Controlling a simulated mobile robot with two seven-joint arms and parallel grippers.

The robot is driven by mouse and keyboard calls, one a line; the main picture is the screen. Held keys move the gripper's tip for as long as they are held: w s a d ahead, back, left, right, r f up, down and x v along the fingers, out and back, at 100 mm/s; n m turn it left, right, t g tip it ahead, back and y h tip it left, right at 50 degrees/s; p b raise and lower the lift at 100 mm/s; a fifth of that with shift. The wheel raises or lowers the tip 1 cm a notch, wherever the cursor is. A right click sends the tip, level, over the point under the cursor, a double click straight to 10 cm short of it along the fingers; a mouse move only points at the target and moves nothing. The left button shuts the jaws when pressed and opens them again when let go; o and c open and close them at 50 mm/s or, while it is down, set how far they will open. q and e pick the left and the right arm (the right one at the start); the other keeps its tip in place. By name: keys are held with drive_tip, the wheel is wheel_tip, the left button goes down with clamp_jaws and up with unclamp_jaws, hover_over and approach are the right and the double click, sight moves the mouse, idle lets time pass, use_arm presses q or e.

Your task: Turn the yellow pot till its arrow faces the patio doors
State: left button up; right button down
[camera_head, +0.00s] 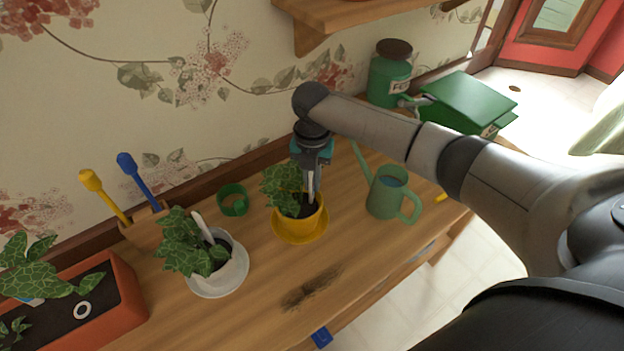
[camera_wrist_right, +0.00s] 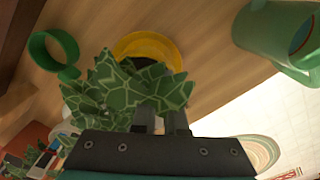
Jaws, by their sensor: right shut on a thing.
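The yellow pot (camera_head: 311,223) stands upright on a yellow saucer (camera_head: 281,236) on the wooden bench, with a veined leafy plant (camera_head: 283,187) in it. My right gripper (camera_head: 309,197) points down from above, its fingers at the right side of the plant and shut on the pot at its rim. In the right wrist view, leaves partly cover the fingers (camera_wrist_right: 162,118), and the yellow saucer (camera_wrist_right: 128,45) shows behind them. No arrow on the pot can be made out. My left gripper is out of view.
A green watering can (camera_head: 386,198) stands close right of the pot. A white pot (camera_head: 232,272) on a saucer and a green ring-shaped item (camera_head: 232,200) are to the left. A terracotta planter (camera_head: 110,308) is far left. The bench front is mostly clear, with a dark smudge (camera_head: 311,287).

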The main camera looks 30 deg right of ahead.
drive_tip(key=shift+r, duration=0.15)
drive_tip(key=shift+r+p, duration=0.15)
drive_tip(key=shift+p, duration=0.4)
drive_tip(key=shift+w, duration=0.1)
